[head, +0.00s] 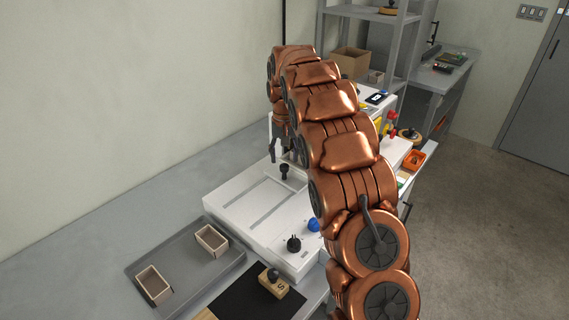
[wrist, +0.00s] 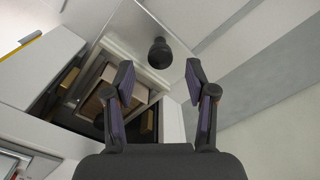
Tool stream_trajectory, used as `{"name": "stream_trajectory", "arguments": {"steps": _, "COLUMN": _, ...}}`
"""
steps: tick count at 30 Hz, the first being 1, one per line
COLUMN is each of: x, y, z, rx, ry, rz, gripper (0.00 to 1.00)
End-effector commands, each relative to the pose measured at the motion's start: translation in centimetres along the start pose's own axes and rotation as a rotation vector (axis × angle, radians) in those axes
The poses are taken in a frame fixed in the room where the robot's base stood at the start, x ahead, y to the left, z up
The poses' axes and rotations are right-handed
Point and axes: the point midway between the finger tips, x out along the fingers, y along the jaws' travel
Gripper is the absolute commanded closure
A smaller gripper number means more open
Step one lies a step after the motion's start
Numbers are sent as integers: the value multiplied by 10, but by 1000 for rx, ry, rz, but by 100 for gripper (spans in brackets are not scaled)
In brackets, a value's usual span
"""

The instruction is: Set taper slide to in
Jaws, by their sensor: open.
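The white box former (head: 230,207) has a flat top with long grey slots. A dark round knob (head: 284,170) stands near the far end of its top and also shows in the wrist view (wrist: 160,53); no label shows whether it is the taper slide's knob. My gripper (head: 284,150) is close by it, partly hidden by my copper arm. In the wrist view the gripper (wrist: 159,73) is open and empty, with the knob showing between and just beyond its fingertips. A dark lobed knob (head: 293,244) and a blue knob (head: 313,225) sit at the near edge.
A grey tray (head: 185,291) with two small open boxes lies at the near left. In the wrist view, an opening holding a small box (wrist: 115,98) lies left of the knob.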

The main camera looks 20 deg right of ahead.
Motion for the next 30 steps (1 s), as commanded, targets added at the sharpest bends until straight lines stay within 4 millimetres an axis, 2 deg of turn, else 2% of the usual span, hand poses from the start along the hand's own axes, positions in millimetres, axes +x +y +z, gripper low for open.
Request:
{"name": "stream_trajectory", "arguments": {"steps": 1, "x": -12, "y": 0, "z": -2, "rx": 0, "ry": 8, "rz": -1, "gripper": 44}}
{"name": "stream_trajectory", "arguments": {"steps": 6, "x": -42, "y": 1, "z": -1, "rx": 0, "ry": 7, "rz": -1, "gripper": 44}}
{"name": "stream_trajectory", "arguments": {"steps": 13, "x": -69, "y": 0, "z": 0, "rx": -1, "ry": 5, "rz": 0, "gripper": 44}}
{"name": "stream_trajectory", "arguments": {"steps": 19, "x": -80, "y": 1, "z": 2, "rx": 0, "ry": 1, "rz": 0, "gripper": 44}}
{"name": "stream_trajectory", "arguments": {"steps": 29, "x": -82, "y": 1, "z": 2, "rx": 1, "ry": 1, "rz": 1, "gripper": 44}}
{"name": "stream_trajectory", "arguments": {"steps": 30, "x": -82, "y": 1, "z": 2, "rx": 1, "ry": 1, "rz": 1, "gripper": 47}}
